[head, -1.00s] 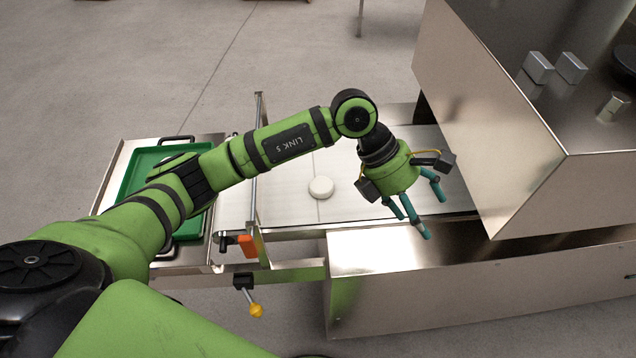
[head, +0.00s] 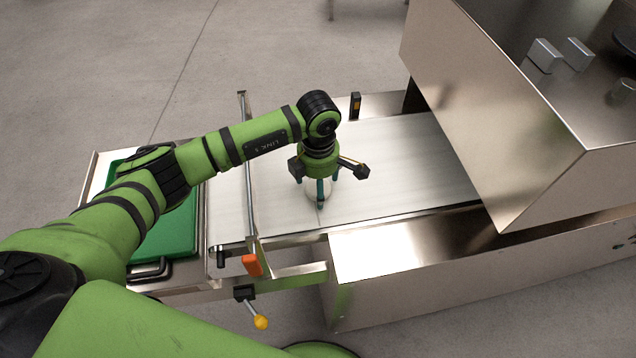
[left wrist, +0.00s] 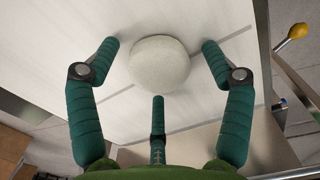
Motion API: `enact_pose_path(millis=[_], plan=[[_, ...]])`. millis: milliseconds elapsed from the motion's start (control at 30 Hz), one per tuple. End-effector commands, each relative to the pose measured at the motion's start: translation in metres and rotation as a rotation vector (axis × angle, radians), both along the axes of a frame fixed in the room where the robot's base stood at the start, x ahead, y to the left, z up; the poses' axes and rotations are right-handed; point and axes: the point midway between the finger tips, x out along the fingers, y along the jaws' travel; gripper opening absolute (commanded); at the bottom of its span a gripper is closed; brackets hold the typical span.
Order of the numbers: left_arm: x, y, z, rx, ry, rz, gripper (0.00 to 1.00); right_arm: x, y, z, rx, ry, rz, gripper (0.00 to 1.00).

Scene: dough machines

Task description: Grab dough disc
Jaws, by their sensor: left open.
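The dough disc (left wrist: 159,63) is round and off-white and lies on the pale conveyor belt. In the left wrist view it sits between the fingertips of my left gripper (left wrist: 160,70), with belt visible between the disc and the side fingers. My left gripper is open, its teal fingers pointing down. In the head view the gripper (head: 321,200) is over the belt, and its fingers partly cover the disc (head: 314,186). I cannot tell whether any finger touches the disc. My right gripper is in neither view.
The belt (head: 400,165) runs right into a large metal machine housing (head: 500,110). A thin metal bar (head: 249,180) crosses above the belt left of my gripper. A green tray (head: 182,232) lies on the left. A yellow-knobbed lever (head: 261,322) sticks out in front.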

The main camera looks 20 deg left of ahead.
Motion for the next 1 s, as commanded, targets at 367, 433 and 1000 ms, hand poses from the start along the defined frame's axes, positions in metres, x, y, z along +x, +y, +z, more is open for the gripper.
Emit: enact_pose_path(millis=[367,433,1000], plan=[[0.000,0.000,-0.001,-0.001,0.000,0.000,0.22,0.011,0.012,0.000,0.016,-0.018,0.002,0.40],[0.000,0.000,-0.001,-0.001,0.000,0.000,0.21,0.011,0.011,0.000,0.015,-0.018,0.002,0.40],[0.002,0.000,0.018,-0.001,-0.006,-0.001,0.21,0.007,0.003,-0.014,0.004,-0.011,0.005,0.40]])
